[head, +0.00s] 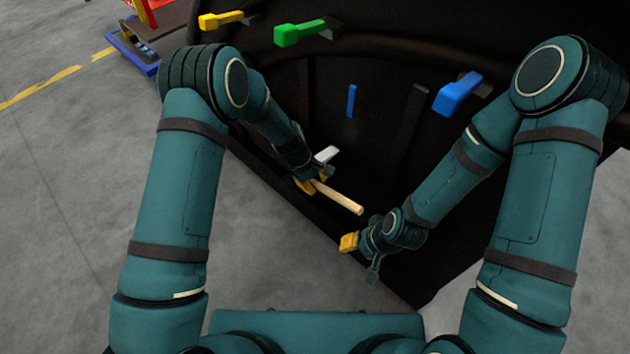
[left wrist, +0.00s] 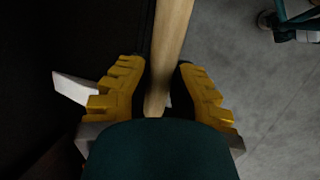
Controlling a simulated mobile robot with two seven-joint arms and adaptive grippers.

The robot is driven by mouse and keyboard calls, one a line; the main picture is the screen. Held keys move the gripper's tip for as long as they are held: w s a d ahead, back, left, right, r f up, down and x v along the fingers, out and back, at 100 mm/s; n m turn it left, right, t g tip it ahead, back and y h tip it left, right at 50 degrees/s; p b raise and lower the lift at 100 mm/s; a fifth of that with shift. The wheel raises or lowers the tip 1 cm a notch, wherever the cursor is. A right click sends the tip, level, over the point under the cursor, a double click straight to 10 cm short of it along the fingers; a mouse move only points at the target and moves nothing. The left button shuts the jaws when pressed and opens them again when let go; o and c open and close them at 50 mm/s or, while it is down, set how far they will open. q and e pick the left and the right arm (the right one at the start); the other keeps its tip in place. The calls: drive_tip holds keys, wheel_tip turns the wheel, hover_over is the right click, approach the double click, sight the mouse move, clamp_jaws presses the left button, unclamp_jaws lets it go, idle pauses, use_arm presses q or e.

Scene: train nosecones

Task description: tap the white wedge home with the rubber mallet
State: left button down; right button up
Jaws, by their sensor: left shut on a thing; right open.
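My left gripper (head: 309,184) is shut on the wooden handle (head: 340,197) of the mallet, beside the dark panel. In the left wrist view the handle (left wrist: 169,40) runs up between the yellow fingers of the left gripper (left wrist: 157,80). The mallet's head cannot be made out in either view. A white block (head: 327,154), which looks like the white wedge, shows just above the left gripper; whether they touch is unclear. A pale piece (left wrist: 72,88) also shows beside the left finger in the left wrist view. My right gripper (head: 350,243) is open and empty, below the handle's free end.
Yellow (head: 222,20), green (head: 300,33) and blue (head: 460,95) wedges stick out of the large dark nosecone (head: 385,140). A thin blue piece (head: 351,100) is on its face. A blue-based red rack (head: 140,35) stands far left. Grey floor is clear at left.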

use_arm(q)
drive_tip(key=shift+w+d, duration=0.45)
drive_tip(key=shift+w, duration=0.1)
idle(0.4)
drive_tip(key=shift+r, duration=0.15)
drive_tip(key=shift+s+a+r+p, duration=0.25)
drive_tip(key=shift+r+p, duration=0.6)
drive_tip(key=shift+r, duration=0.3)
drive_tip(key=shift+s+a+r+p, duration=0.2)
drive_tip(key=shift+r+p, duration=0.6)
drive_tip(key=shift+r, duration=0.35)
drive_tip(key=shift+s+a+r+p, duration=0.25)
drive_tip(key=shift+r+p, duration=0.6)
drive_tip(key=shift+r, duration=0.3)
drive_tip(key=shift+f, duration=0.1)
